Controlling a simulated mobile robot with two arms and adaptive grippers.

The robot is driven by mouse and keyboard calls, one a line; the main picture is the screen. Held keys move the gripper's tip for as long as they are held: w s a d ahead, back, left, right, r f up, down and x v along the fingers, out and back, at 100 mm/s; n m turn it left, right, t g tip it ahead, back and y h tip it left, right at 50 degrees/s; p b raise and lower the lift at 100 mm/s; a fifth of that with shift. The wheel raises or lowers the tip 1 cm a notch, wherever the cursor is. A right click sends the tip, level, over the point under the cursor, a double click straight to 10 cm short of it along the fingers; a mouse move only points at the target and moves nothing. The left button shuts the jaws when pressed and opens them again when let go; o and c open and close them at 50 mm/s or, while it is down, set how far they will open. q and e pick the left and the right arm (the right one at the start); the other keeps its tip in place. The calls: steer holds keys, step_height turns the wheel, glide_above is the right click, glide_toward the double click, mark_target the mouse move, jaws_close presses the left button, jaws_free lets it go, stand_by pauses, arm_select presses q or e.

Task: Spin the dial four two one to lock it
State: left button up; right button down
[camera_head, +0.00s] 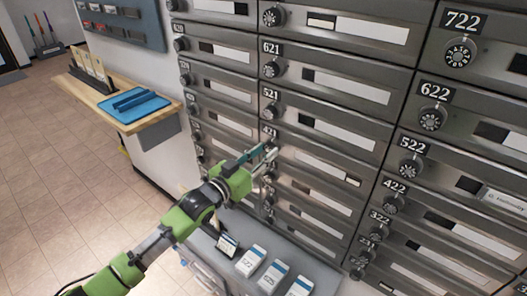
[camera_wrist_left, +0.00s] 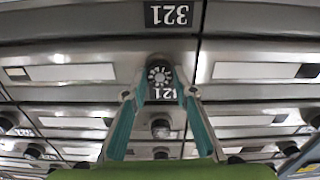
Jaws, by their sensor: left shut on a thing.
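The 421 label (camera_head: 270,133) is on a grey mailbox door in the middle column. Its round black dial (camera_wrist_left: 159,75), with pale markings on its face, shows in the wrist view, which is upside down. My left gripper (camera_head: 269,156) reaches this dial from the left in the head view. In the wrist view its two teal fingers (camera_wrist_left: 159,84) are on either side of the dial and shut on it. In the head view the gripper largely hides the dial. The number the dial is set to is too small to read. My right gripper is not in view.
Other dials surround it, such as the 521 dial (camera_head: 270,111) above and the 422 dial (camera_head: 393,204) to the right. A wooden shelf (camera_head: 150,118) with a blue tray (camera_head: 134,104) juts out at left. A grey surface (camera_head: 213,255) with white boxes (camera_head: 251,260) is below.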

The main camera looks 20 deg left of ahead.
arm_select(q)
steer(key=shift+f+m, duration=0.1)
steer(key=shift+m, duration=0.8)
steer(key=o, duration=1.1)
steer(key=v, duration=1.2)
